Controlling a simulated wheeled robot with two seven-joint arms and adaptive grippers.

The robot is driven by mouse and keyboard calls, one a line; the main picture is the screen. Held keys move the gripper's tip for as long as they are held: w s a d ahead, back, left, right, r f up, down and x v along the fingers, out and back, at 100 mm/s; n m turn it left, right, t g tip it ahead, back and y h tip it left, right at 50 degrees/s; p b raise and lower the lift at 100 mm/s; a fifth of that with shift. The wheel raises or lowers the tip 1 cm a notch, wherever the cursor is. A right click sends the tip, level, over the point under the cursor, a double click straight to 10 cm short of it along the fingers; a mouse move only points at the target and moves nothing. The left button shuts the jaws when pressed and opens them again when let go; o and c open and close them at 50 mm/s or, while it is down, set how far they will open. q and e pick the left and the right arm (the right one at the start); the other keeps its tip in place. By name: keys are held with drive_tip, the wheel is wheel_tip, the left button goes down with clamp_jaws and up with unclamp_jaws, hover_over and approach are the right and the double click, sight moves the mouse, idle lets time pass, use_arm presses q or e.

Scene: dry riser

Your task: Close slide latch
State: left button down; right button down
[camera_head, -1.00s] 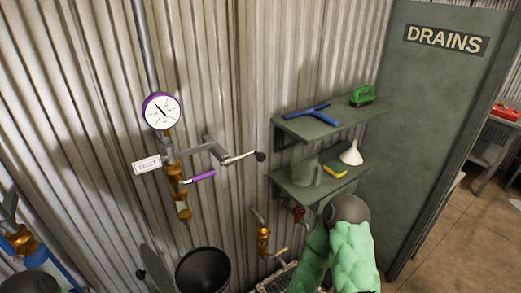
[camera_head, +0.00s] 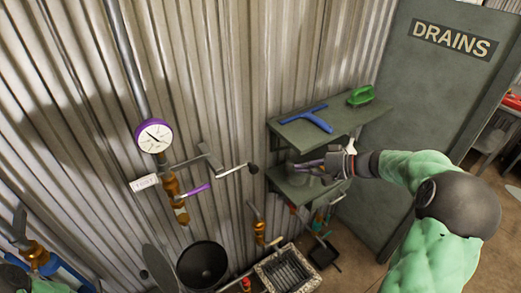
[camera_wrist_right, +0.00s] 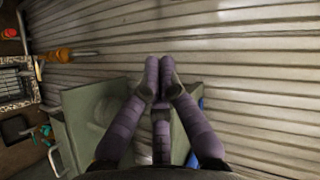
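I cannot make out a slide latch in either view. My right gripper (camera_head: 312,166) reaches in from the right in front of the shelf unit, near the level of the lower shelf (camera_head: 298,190). In the right wrist view, the purple-grey fingers of my right gripper (camera_wrist_right: 160,65) come together at their tips, with nothing visible between them. The corrugated wall (camera_wrist_right: 240,50) lies beyond them, and a grey-green shelf (camera_wrist_right: 80,110) shows below and beside them.
An upper shelf (camera_head: 310,128) holds a blue squeegee (camera_head: 308,118) and a green brush (camera_head: 360,95). A gauge (camera_head: 153,135) and valve levers stick out from the wall at left. A DRAINS panel (camera_head: 425,110) stands at right.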

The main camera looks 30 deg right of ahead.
sight(253, 170)
wheel_tip(253, 170, up, 4)
drive_tip(key=d+r, duration=0.1)
drive_tip(key=s+a+p+x, duration=0.1)
drive_tip(key=p+x, duration=0.1)
drive_tip(key=x, duration=1.1)
drive_tip(key=shift+s+a+n+t+p, duration=0.25)
drive_tip(key=shift+a+n+t+p, duration=0.05)
drive_tip(key=shift+a+n+t, duration=0.1)
drive_tip(key=shift+f, duration=0.15)
drive_tip(key=a+b, duration=0.5)
drive_tip(key=shift+s+a+f, duration=0.2)
drive_tip(key=shift+s, duration=0.05)
drive_tip(key=shift+s+a+r+b, duration=0.1)
drive_tip(key=shift+a+r+b, duration=0.05)
drive_tip(key=shift+a+b, duration=0.55)
